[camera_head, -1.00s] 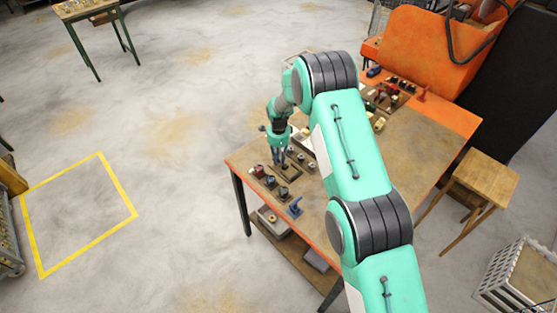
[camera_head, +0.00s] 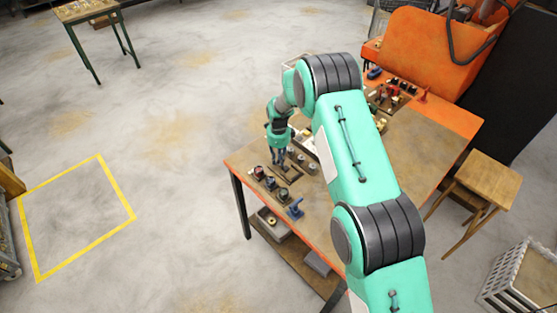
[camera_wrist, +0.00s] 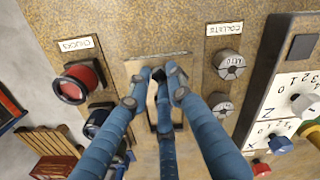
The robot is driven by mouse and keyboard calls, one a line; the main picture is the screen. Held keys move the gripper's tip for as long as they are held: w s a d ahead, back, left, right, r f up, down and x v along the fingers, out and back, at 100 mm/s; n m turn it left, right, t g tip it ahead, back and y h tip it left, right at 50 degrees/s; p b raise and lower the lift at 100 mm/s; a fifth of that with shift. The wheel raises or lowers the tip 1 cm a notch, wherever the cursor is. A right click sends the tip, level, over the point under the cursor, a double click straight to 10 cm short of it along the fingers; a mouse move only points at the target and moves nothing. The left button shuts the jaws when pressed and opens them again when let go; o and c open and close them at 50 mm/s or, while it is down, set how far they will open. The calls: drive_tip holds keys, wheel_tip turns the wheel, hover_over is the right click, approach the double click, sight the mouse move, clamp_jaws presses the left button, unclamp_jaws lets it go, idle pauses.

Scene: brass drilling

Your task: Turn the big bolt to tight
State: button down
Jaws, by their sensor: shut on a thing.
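My gripper (camera_head: 279,160) reaches down to the near left part of the workbench top (camera_head: 425,145). In the wrist view its blue fingers (camera_wrist: 158,78) draw together over a recessed rectangular plate (camera_wrist: 160,60). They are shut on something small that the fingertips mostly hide. I cannot make out a big bolt clearly in either view. Two grey round pieces marked with numbers (camera_wrist: 229,64) sit right of the fingers under a label.
A red-capped round piece (camera_wrist: 77,82) and a dark blue one (camera_wrist: 98,120) stand close left of my fingers. A panel with numbers and small knobs (camera_wrist: 293,102) is at the right. A blue tool (camera_head: 295,208) stands near the bench's front edge. A wooden stool (camera_head: 486,178) stands to the right.

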drive_tip(key=c, duration=1.8)
unclamp_jaws()
drive_tip(key=shift+c, duration=0.2)
drive_tip(key=shift+r, duration=0.15)
wheel_tip(320, 180, up, 12)
